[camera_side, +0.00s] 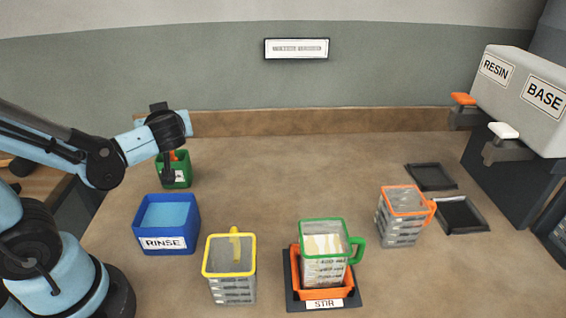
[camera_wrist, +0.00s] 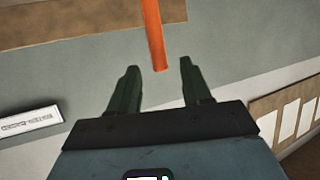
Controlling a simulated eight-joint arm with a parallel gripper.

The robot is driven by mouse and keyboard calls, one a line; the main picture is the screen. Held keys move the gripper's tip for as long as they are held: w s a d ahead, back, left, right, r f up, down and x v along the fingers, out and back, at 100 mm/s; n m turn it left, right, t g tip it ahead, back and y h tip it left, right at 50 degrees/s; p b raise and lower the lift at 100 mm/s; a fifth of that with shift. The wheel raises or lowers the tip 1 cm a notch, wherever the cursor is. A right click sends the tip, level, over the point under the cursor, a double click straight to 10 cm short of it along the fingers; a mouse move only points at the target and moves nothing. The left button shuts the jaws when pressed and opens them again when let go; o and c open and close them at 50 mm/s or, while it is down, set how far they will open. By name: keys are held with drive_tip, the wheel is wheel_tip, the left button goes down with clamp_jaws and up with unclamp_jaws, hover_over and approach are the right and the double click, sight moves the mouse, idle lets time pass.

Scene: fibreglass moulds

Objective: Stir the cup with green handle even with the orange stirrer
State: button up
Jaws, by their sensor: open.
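The cup with green rim and handle (camera_side: 356,250) sits in an orange cradle on the black STIR stand (camera_side: 351,299) at front centre. Pale, streaky material shows inside the cup. The orange stirrer (camera_side: 173,156) shows in part at the green holder (camera_side: 184,163) at the left, mostly hidden by my gripper (camera_side: 168,180). In the wrist view, the orange stirrer (camera_wrist: 153,35) comes down from the top, its end between the tips of my gripper (camera_wrist: 159,66). The fingers are open, with gaps on both sides of the stirrer.
A blue RINSE tub (camera_side: 166,243) stands in front of the green holder. A yellow-rimmed cup (camera_side: 231,285) stands left of the STIR stand, and an orange-rimmed cup (camera_side: 399,230) to its right. RESIN and BASE dispensers (camera_side: 520,90) are at right, above black trays (camera_side: 461,214). The mid-back bench is clear.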

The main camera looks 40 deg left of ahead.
drive_tip(key=shift+x, duration=2.15)
clamp_jaws()
drive_tip(key=shift+r, duration=5.55)
